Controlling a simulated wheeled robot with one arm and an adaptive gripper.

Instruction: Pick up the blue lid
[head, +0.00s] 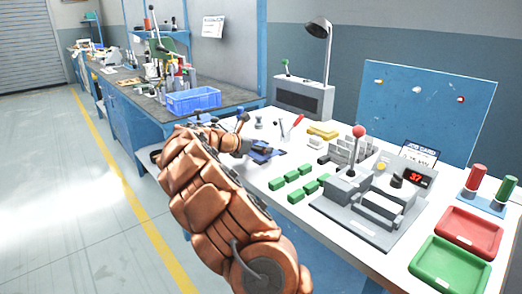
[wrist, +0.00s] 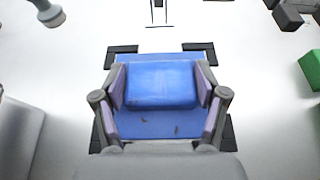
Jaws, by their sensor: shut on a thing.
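The blue lid (wrist: 160,84) is in the middle of the wrist view, a flat blue plate with a raised block on top. My gripper (wrist: 161,92) is shut on the raised block, with one purple-lined finger against each side. The lid sits among black corner pieces (wrist: 199,47) on the white bench top; whether it touches the surface cannot be told. In the head view the lid (head: 264,153) shows at the end of my gripper (head: 246,146), partly hidden by my arm.
Green blocks (head: 301,180) lie to the right of the lid on the white bench. A grey machine with a red-knobbed lever (head: 358,131) stands further right, near red (head: 468,232) and green (head: 449,264) trays. A blue crate (head: 193,101) is behind.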

